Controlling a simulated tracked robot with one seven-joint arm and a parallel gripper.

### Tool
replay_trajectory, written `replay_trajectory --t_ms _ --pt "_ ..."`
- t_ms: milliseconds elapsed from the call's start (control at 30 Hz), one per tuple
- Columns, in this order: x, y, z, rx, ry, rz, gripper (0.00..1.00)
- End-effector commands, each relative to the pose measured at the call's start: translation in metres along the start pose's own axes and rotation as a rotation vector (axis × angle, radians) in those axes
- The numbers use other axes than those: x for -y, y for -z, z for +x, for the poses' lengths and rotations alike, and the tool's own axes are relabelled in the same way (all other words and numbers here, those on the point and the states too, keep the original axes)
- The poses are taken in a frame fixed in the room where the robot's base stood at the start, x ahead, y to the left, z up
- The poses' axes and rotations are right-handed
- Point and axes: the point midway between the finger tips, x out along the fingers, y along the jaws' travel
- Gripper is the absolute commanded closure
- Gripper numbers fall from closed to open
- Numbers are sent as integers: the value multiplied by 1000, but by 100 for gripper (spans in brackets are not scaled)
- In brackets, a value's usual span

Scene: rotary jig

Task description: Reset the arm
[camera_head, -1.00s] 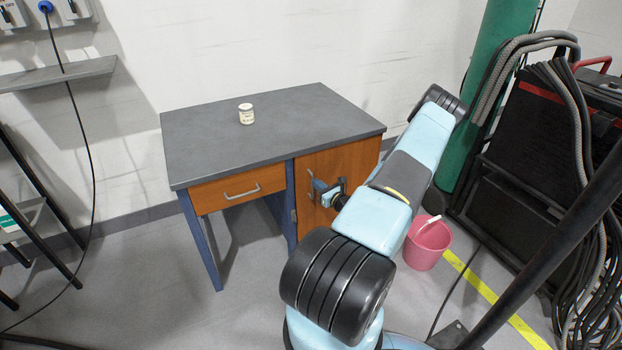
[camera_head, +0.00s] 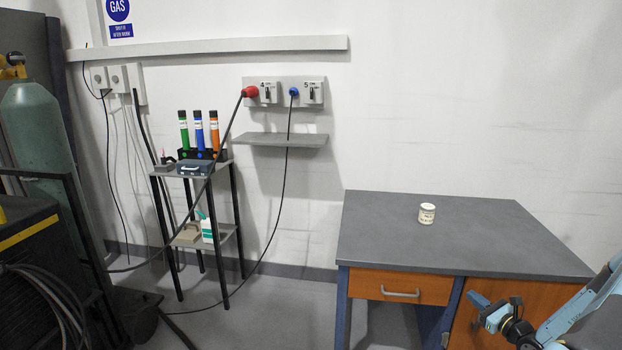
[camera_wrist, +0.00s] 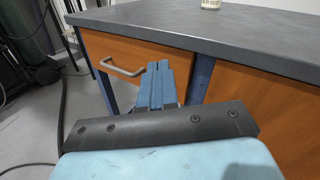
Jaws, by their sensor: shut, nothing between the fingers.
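My gripper (camera_head: 478,299) is at the lower right of the head view, in front of the desk's wooden cabinet door. In the wrist view its blue fingers (camera_wrist: 158,68) are together with nothing between them. They point toward the desk front, between the drawer and the cabinet door. The grey-topped desk (camera_head: 385,240) stands against the wall. Its orange drawer (camera_head: 365,283) is shut, with a metal handle. The lower part of my arm is outside the head view.
A small cream jar (camera_head: 427,213) stands on the desk top. At left are a narrow metal stand (camera_head: 240,250) with several coloured bottles, a wall shelf (camera_head: 280,140), hanging cables and a green gas cylinder (camera_head: 35,125). Floor shows between stand and desk.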

Motion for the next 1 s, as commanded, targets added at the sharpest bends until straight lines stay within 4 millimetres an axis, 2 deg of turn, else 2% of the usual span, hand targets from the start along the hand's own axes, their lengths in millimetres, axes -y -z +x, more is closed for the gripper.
replay_trajectory --t_ms 33,100,433,700,1000 --pt "-6 -18 9 2 -57 -39 100" --pt "-17 -40 18 3 -137 -87 100" --pt "-79 -135 48 -3 -494 -325 100" --pt "-132 -202 52 -18 -761 -534 100" --pt "-188 -267 40 -47 -1025 -786 100"
